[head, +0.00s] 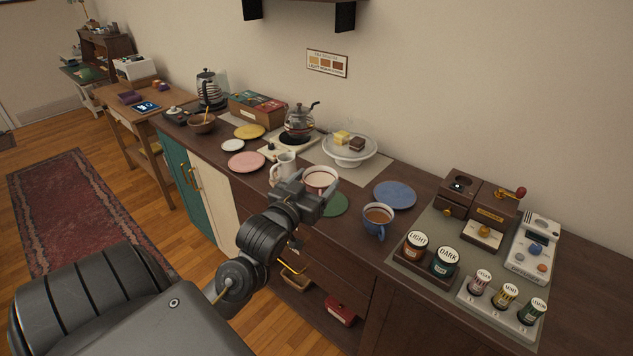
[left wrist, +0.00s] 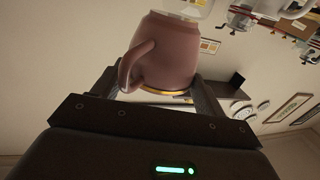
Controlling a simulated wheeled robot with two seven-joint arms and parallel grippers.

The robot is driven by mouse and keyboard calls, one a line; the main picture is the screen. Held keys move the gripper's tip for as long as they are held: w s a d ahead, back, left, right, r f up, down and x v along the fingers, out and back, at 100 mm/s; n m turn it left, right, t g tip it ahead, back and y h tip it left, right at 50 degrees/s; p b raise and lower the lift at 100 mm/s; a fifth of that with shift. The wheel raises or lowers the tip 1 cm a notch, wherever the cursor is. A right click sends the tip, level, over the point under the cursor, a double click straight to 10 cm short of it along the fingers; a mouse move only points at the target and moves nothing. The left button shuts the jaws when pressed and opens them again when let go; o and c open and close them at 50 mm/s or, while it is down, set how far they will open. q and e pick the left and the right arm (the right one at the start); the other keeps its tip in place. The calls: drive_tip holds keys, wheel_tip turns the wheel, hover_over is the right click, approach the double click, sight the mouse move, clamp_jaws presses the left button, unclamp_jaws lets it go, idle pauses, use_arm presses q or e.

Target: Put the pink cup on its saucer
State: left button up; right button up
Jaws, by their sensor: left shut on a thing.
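The pink cup (head: 320,178) is in my left gripper (head: 313,197), with its pale inside and dark contents visible in the head view. In the left wrist view the cup (left wrist: 166,55) sits between the fingers, its handle toward the left. The pink saucer (head: 246,162) lies bare on the counter, left of the cup and beyond the white jug. The gripper hides the cup's lower part in the head view, so its height above the counter is unclear. My right gripper is not in view.
A white jug (head: 284,165) stands between the cup and the pink saucer. A green saucer (head: 336,204) is partly hidden by my gripper. A blue cup (head: 377,222) and blue saucer (head: 394,194) are to the right. A cake stand (head: 349,155) is behind.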

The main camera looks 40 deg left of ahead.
use_arm(q)
drive_tip(key=shift+s+d+r, duration=0.25)
drive_tip(key=shift+s, duration=0.25)
drive_tip(key=shift+d, duration=0.1)
drive_tip(key=shift+d+f, duration=0.25)
drive_tip(key=shift+d, duration=0.05)
drive_tip(key=d+f+m+h, duration=0.1)
drive_tip(key=d+f+h, duration=0.1)
drive_tip(key=d, duration=0.6)
drive_tip(key=d+f+m+h, duration=0.1)
drive_tip(key=d+h, duration=0.1)
drive_tip(key=d, duration=0.6)
drive_tip(key=shift+w+d+f+m, duration=0.2)
drive_tip(key=shift+w+f+m, duration=0.1)
drive_tip(key=shift+w+f, duration=0.1)
